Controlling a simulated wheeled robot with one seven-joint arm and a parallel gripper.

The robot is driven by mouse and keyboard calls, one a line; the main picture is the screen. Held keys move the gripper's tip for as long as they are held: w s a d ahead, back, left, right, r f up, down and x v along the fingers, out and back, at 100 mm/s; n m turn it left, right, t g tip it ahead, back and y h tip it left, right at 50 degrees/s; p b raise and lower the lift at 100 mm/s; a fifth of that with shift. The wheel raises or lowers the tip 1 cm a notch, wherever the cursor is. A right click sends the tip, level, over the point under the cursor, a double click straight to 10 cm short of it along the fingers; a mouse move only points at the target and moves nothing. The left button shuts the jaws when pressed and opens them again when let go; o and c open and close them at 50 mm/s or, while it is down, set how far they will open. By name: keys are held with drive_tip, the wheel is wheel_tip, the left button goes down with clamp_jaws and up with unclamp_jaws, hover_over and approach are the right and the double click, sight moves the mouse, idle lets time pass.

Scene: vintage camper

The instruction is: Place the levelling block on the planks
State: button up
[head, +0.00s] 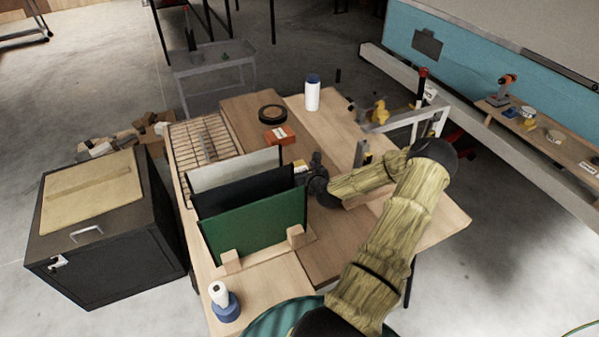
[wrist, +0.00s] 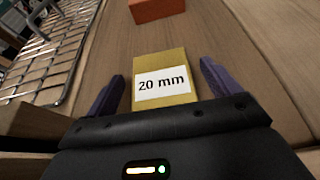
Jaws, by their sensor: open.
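The levelling block (wrist: 165,65) is a small yellow block with a white "20 mm" label. In the wrist view it lies between the two purple fingers of my gripper (wrist: 163,88), with a gap on each side. In the head view a small part of the block (head: 300,166) shows just beyond my gripper (head: 316,178), which is low over the table. The gripper is open and its fingertips are hard to make out there. Broad wooden planks (head: 330,130) form the tabletop, and the block appears to rest on the wood.
A red-orange block (head: 279,136) lies ahead, with a black tape roll (head: 272,113) behind it. Upright panels, the front one green (head: 255,222), stand left of my gripper.

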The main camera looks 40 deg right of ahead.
idle(0.5)
drive_tip(key=c, duration=1.2)
drive_tip(key=shift+c, duration=0.2)
drive_tip(key=shift+r, duration=0.1)
wheel_tip(320, 180, up, 10)
